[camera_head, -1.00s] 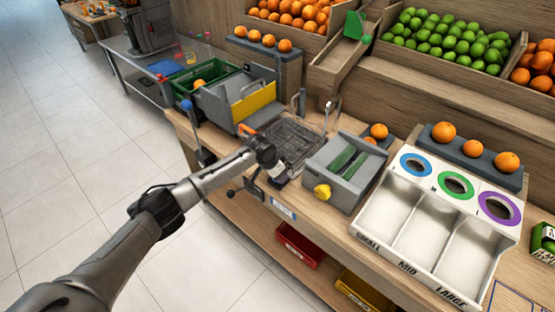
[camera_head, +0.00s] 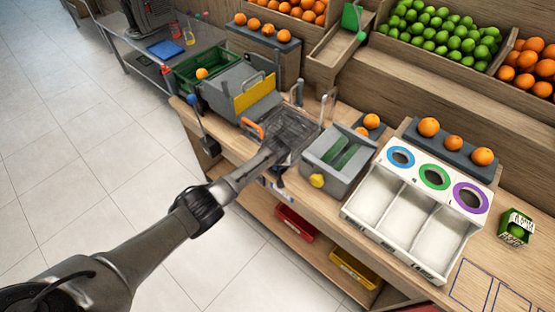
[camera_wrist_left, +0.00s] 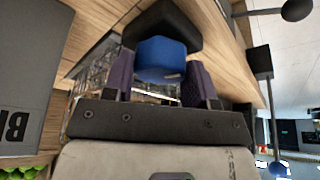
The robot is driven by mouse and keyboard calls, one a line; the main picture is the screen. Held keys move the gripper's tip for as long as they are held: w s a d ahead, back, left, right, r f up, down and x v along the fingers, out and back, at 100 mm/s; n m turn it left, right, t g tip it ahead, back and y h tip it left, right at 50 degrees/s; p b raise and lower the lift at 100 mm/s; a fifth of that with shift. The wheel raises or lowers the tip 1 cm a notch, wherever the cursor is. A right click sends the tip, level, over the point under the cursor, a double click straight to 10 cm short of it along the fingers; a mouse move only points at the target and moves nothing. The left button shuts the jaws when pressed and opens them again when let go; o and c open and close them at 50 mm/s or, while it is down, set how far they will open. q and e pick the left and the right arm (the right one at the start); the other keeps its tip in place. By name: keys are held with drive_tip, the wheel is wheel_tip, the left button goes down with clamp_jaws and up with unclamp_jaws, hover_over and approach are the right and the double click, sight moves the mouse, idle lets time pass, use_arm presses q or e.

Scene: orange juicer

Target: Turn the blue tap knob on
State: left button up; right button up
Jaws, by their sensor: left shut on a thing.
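In the left wrist view the blue tap knob (camera_wrist_left: 160,60) sits under a dark rounded part, between the two dark purple fingers of my left gripper (camera_wrist_left: 158,82). The gripper is shut on the knob. In the head view my left arm reaches from the lower left to the bench front, and my left gripper (camera_head: 280,163) is at the clear-walled machine (camera_head: 288,128). The knob cannot be made out there, behind my arm. My right gripper is in neither view.
A lever with a blue ball (camera_head: 193,98) stands left of my arm. A grey box with a yellow knob (camera_head: 317,180) is close on the right. The white three-bin sorter (camera_head: 411,214) stands further right. Open floor (camera_head: 90,150) lies left of the bench.

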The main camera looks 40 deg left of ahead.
use_arm(q)
drive_tip(key=shift+n, duration=0.6)
drive_tip(key=shift+n+y, duration=0.3)
drive_tip(key=o, duration=0.9)
drive_tip(key=shift+d+r+p, duration=0.1)
drive_tip(key=shift+r+p, duration=0.4)
drive_tip(key=shift+p, duration=0.05)
drive_tip(key=shift+p+v, duration=1.65)
drive_tip(key=shift+v, duration=4.8)
